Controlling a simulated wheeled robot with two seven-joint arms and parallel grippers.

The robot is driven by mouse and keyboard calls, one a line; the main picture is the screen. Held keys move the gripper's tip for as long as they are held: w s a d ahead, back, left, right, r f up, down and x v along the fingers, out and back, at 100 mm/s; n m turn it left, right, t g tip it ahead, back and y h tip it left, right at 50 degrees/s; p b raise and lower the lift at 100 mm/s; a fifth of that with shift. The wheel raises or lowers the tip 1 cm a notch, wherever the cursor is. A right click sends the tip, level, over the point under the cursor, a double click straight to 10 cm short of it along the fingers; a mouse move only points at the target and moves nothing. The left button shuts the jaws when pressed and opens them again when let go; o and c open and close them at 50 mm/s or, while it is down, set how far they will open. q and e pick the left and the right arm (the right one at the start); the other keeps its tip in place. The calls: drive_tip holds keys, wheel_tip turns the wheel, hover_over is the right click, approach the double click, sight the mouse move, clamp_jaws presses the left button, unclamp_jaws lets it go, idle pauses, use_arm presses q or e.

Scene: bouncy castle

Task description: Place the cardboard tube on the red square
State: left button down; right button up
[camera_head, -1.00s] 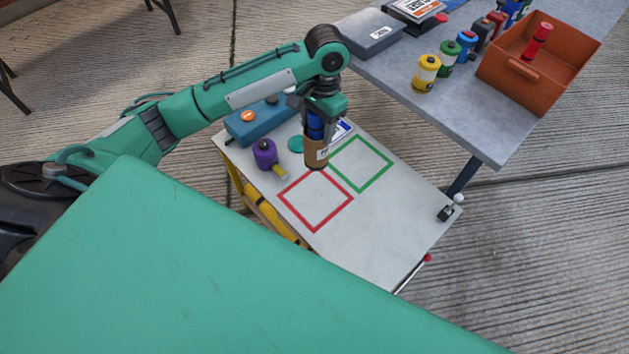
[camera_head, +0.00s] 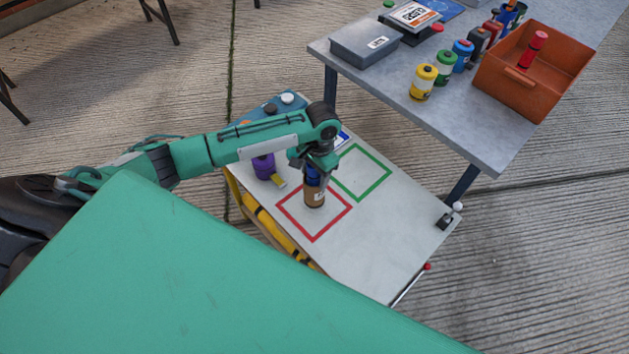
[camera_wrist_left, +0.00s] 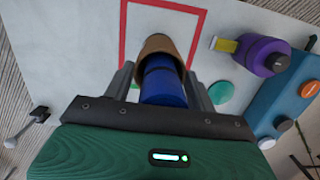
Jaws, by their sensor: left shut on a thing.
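The brown cardboard tube (camera_head: 314,197) is upright, with a blue cylindrical part at its upper end. My left gripper (camera_head: 313,170) is shut on it from above. In the head view, the tube's lower end appears inside the red square outline (camera_head: 332,225), toward its back corner. Whether it touches the surface I cannot tell. In the left wrist view, the brown end (camera_wrist_left: 158,45) overlaps the near part of the red outline (camera_wrist_left: 122,45), and the gripper fingers (camera_wrist_left: 162,88) flank the blue part. My right gripper is not in view.
A green square outline (camera_head: 375,193) lies behind right on the white table (camera_head: 385,245). A purple tape measure (camera_head: 263,166) and a blue box (camera_head: 270,107) stand to the left and back. A grey table (camera_head: 445,120) holds bottles and an orange bin (camera_head: 515,88). The white table's front right is clear.

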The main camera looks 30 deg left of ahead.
use_arm(q)
drive_tip(key=shift+f, duration=0.45)
wheel_tip(320, 180, down, 2)
drive_tip(key=shift+f, duration=0.65)
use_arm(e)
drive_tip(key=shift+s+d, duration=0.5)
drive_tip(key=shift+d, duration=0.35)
